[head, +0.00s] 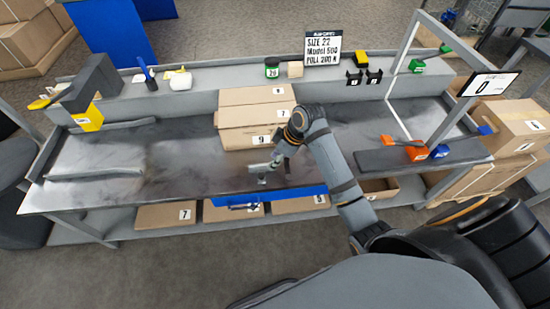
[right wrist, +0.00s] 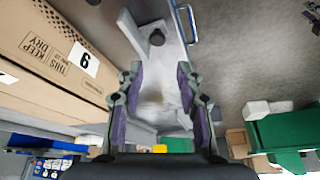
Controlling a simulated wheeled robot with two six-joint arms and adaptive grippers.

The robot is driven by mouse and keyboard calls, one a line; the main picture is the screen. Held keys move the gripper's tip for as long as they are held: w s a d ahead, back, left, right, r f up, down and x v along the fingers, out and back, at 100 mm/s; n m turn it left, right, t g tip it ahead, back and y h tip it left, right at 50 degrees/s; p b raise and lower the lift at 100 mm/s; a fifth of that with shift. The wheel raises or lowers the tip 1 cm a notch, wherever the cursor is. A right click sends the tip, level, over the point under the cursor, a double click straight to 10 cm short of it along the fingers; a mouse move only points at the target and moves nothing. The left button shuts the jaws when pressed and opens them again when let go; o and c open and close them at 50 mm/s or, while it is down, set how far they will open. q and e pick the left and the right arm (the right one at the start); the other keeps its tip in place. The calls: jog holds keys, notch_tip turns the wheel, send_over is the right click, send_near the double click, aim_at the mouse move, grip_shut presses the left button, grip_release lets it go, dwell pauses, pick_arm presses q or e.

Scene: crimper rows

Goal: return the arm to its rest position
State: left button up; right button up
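My right arm reaches over the workbench (head: 180,165) in the head view. Its gripper (head: 264,172) is low over the bench's front edge, in front of the stacked cardboard boxes (head: 255,118). In the right wrist view the two fingers of the gripper (right wrist: 157,95) stand apart, with nothing held between them. My left arm and gripper are not in view.
A box marked 9 (right wrist: 60,50) is close on the left in the right wrist view. The bench's left half is mostly clear.

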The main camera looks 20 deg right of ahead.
dwell(0.4)
jog(key=s+d+f+m+t+h, duration=0.1)
jog(key=s+d+m+h, duration=0.1)
jog(key=s+m, duration=0.5)
jog(key=s+d+m+h, duration=0.2)
jog(key=s, duration=1)
notch_tip(320, 180, down, 22)
jog(key=d+g+p, duration=0.1)
jog(key=d+p, duration=0.1)
jog(key=d, duration=0.1)
jog(key=s+d+f+m+g+p, duration=0.1)
jog(key=s+f+p, duration=0.1)
jog(key=s+f, duration=1.4)
jog(key=s, duration=0.4)
jog(key=shift+s+f+g, duration=0.3)
jog(key=shift+f, duration=0.1)
